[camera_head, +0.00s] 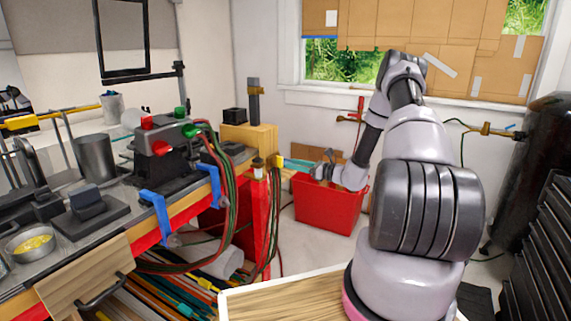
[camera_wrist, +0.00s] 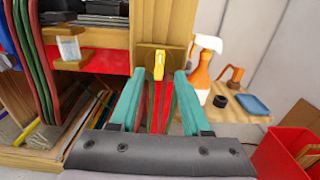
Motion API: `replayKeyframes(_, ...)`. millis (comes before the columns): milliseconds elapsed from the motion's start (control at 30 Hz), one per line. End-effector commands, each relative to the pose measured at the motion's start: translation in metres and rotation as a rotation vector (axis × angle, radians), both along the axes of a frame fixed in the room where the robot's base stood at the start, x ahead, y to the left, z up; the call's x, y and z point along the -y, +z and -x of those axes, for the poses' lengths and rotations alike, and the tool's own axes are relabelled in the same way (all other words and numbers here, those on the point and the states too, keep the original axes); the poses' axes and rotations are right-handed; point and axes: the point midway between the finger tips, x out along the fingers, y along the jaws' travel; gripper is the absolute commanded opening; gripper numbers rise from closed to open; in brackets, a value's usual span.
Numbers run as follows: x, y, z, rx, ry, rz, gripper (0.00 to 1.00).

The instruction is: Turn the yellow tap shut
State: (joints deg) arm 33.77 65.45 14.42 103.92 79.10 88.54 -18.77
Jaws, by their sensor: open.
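The yellow tap (camera_wrist: 158,66) has a short lever that stands upright on a dark round plate on a wooden panel, at the upper middle of the wrist view. My gripper (camera_wrist: 160,78) is open, with its two teal fingers pointing toward the tap, one on each side of it in the picture. The fingers look empty, and I cannot tell how far their tips are from the lever. Red hoses run down below the tap, between the fingers. In the head view my gripper (camera_head: 282,162) is at the right end of the workbench, where the tap is hard to make out.
An orange spray bottle (camera_wrist: 202,82), a black cap (camera_wrist: 220,101) and a blue sponge (camera_wrist: 254,104) stand on a wooden shelf right of the tap. Red and green hoses (camera_wrist: 28,60) hang at the left. A red bin (camera_head: 330,208) is on the floor below my arm.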

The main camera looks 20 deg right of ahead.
Motion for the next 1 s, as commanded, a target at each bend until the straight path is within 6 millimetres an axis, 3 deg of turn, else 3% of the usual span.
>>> replayKeyframes(100, -0.016, 0.0, -0.015, 0.001, 0.003, 0.001, 0.47)
replayKeyframes(300, -0.03, -0.001, -0.029, -0.001, 0.002, 0.002, 0.47)
replayKeyframes(633, -0.033, 0.0, -0.032, -0.001, 0.001, 0.001, 0.47)
replayKeyframes(667, -0.033, 0.0, -0.032, -0.001, 0.001, 0.001, 0.44)
replayKeyframes(767, -0.033, 0.0, -0.032, -0.001, 0.001, 0.001, 0.05)
replayKeyframes(800, -0.033, 0.0, -0.032, -0.001, 0.001, 0.001, 0.0)
replayKeyframes(1000, -0.033, 0.0, -0.032, -0.003, 0.001, -0.001, 0.0)
